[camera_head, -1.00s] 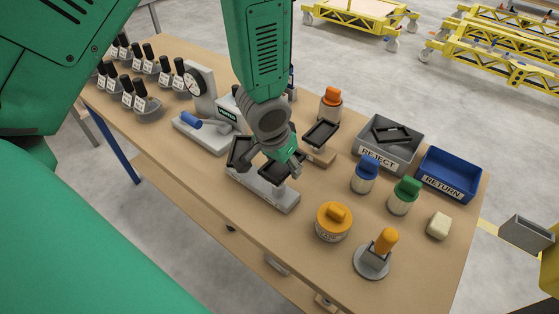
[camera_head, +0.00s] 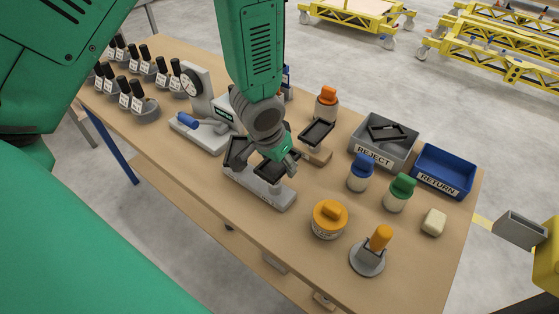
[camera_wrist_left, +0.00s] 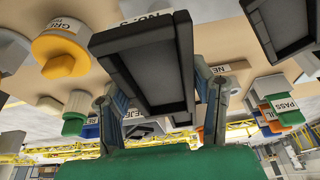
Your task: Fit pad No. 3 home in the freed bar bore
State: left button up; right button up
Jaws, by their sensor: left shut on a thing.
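My left gripper (camera_head: 287,160) is shut on a dark rectangular pad (camera_head: 273,172), held over the right part of the grey bar (camera_head: 262,192). In the left wrist view the held pad (camera_wrist_left: 150,68) fills the middle, between the two fingers (camera_wrist_left: 160,105). Its label is upside down and partly cut off, so I cannot read its number surely. A second dark pad (camera_head: 237,151) stands at the bar's left end, and it also shows in the wrist view (camera_wrist_left: 285,30). The bore under the held pad is hidden, so I cannot tell whether the pad touches the bar. My right gripper is not in view.
Another dark pad (camera_head: 316,133) rests on a small stand behind. The REJECT bin (camera_head: 366,157) holds dark parts; the blue RETURN bin (camera_head: 438,182) looks empty. Several capped jars, including a yellow one (camera_head: 329,219), stand right of the bar. A gauge stand (camera_head: 200,135) is on the left.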

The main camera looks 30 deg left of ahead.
pick_arm(q)
jog(key=shift+a+f, duration=0.25)
jog(key=shift+a, duration=0.2)
jog(key=shift+a+f+b, duration=0.15)
jog(key=shift+f+b, duration=0.15)
jog(key=shift+d+f, duration=0.3)
jog(key=shift+d, duration=0.15)
jog(key=shift+a+r+p, duration=0.25)
jog(key=shift+r+p, duration=0.1)
jog(key=shift+r, duration=0.1)
jog(key=shift+d+r, duration=0.1)
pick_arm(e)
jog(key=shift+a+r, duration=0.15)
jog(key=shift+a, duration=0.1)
pick_arm(q)
jog(key=shift+d, duration=0.15)
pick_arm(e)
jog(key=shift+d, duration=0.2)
pick_arm(q)
jog(key=shift+a, duration=0.55)
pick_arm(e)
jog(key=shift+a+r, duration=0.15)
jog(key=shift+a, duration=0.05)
